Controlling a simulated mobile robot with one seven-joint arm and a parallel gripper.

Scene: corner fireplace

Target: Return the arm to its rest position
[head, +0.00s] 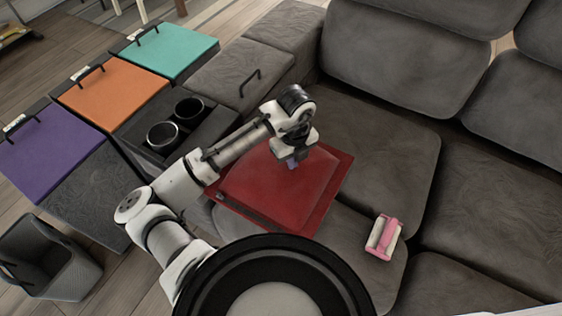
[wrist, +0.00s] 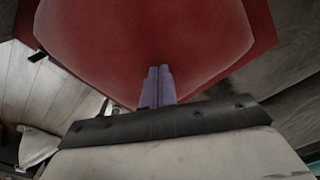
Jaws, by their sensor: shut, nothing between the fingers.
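My gripper (head: 292,163) is above a red, cushion-like item with a flat border (head: 320,205) on the grey sofa. In the wrist view, its two purple fingers (wrist: 157,84) are together with nothing between them, in front of the red surface (wrist: 200,30). I cannot tell whether the fingertips touch it. My white and black arm reaches from the lower left up to the middle of the head view, bent at the elbow.
A pink and white item (head: 383,237) lies on the sofa seat (head: 440,225) at right. Purple (head: 45,150), orange (head: 112,88) and teal (head: 168,50) lids are at left, near two cup holders (head: 163,134). A dark open bin (head: 45,262) stands at lower left.

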